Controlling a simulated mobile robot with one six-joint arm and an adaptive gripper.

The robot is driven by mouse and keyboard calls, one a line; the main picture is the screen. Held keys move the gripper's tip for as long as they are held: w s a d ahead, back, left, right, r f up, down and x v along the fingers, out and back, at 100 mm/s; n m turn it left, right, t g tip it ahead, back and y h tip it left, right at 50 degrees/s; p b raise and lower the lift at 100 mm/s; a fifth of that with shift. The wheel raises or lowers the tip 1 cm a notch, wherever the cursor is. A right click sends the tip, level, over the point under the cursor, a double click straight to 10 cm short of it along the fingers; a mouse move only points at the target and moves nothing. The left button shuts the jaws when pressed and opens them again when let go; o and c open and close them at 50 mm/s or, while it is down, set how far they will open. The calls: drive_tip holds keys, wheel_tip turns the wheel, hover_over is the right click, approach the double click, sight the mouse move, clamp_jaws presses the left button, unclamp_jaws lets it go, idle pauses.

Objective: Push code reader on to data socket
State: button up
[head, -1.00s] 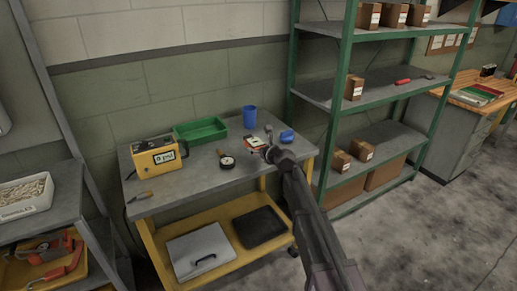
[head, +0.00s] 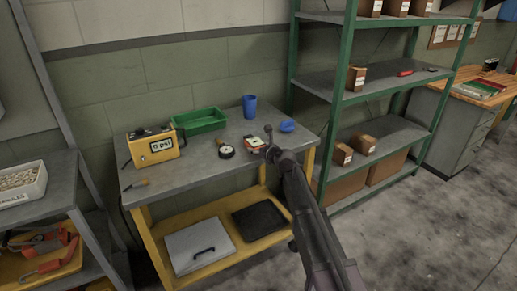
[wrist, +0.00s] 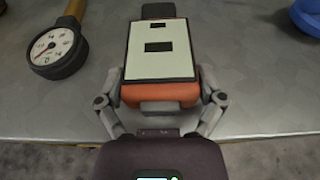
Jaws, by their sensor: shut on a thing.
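The code reader, which I take to be the orange-red device with a white face and two dark windows (wrist: 160,62), sits between my fingers in the wrist view. It also shows small and partly covered by my arm in the head view (head: 255,142). My gripper (wrist: 162,92) is shut on its orange near end, one finger on each side. A dark block (wrist: 158,10) extends from its far end; whether it is part of the device is unclear. I cannot make out the data socket in either view.
A round dial gauge (wrist: 55,46) lies left of the device on the grey bench (head: 185,183). A blue object (head: 287,126) is to the right. Behind are a blue cup (head: 249,107) and green tray (head: 201,121); a yellow psi unit (head: 155,147) stands left.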

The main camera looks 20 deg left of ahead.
drive_tip(key=o, duration=0.9)
drive_tip(key=shift+c, duration=0.2)
drive_tip(key=shift+r, duration=0.25)
wheel_tip(320, 180, up, 18)
drive_tip(key=p, duration=1.8)
idle(0.6)
